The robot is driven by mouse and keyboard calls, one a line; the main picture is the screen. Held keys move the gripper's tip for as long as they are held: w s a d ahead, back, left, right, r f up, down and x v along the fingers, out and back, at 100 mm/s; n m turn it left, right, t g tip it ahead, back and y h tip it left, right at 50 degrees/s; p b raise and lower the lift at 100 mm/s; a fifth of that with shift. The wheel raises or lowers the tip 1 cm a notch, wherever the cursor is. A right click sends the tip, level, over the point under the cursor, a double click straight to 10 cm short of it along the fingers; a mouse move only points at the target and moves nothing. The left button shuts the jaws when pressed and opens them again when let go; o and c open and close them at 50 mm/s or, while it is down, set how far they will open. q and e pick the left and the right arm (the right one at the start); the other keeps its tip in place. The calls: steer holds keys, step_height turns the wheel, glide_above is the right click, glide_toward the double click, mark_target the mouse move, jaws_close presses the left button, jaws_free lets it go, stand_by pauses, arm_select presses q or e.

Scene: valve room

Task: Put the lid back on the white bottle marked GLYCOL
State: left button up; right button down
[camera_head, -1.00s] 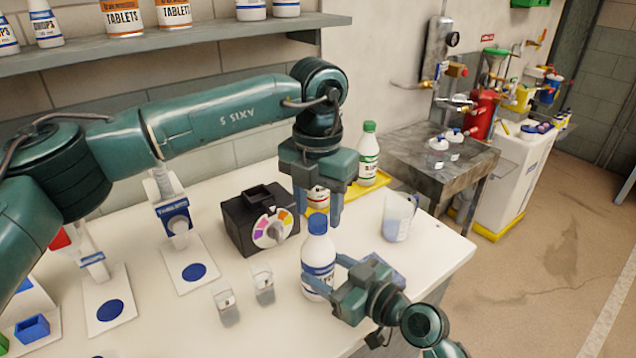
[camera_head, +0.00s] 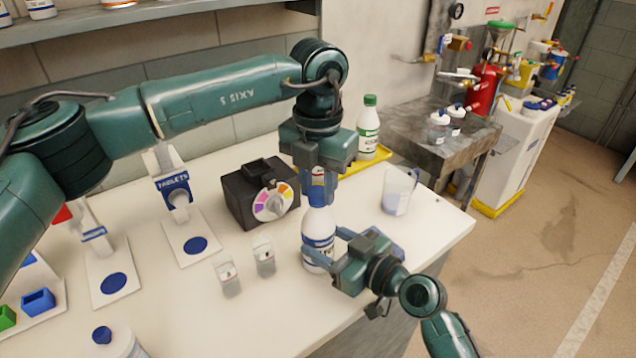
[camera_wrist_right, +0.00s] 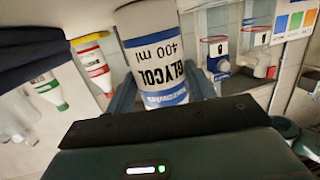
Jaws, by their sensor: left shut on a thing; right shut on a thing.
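The white GLYCOL bottle (camera_head: 318,236) stands upright near the front of the white table, with a blue band on its label. My right gripper (camera_head: 327,247) is shut around its body from the right. The right wrist view shows the GLYCOL label (camera_wrist_right: 160,72) between the fingers. The blue lid (camera_head: 317,197) is at the top of the bottle, in line with the neck. My left gripper (camera_head: 317,196) points down from above and is shut on the lid, its fingers on either side. The fingers partly hide the lid, and I cannot tell whether it is fully seated.
A black box with a coloured dial (camera_head: 273,203) stands left of the bottle. Two small clear containers (camera_head: 264,255) stand in front of it. A clear beaker (camera_head: 398,190) and a green-capped bottle (camera_head: 369,130) are to the right and behind. Another blue-capped bottle (camera_head: 116,343) is at lower left.

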arm_select(q)
steer(key=m, duration=0.5)
steer(key=shift+c, duration=0.3)
steer(key=o, duration=1.2)
steer(key=shift+c, duration=0.2)
steer(key=shift+r, duration=0.1)
arm_select(e)
steer(key=shift+c, duration=2.2)
jaws_free()
arm_select(q)
step_height(320, 180, up, 12)
arm_select(e)
steer(key=shift+s+d, duration=0.1)
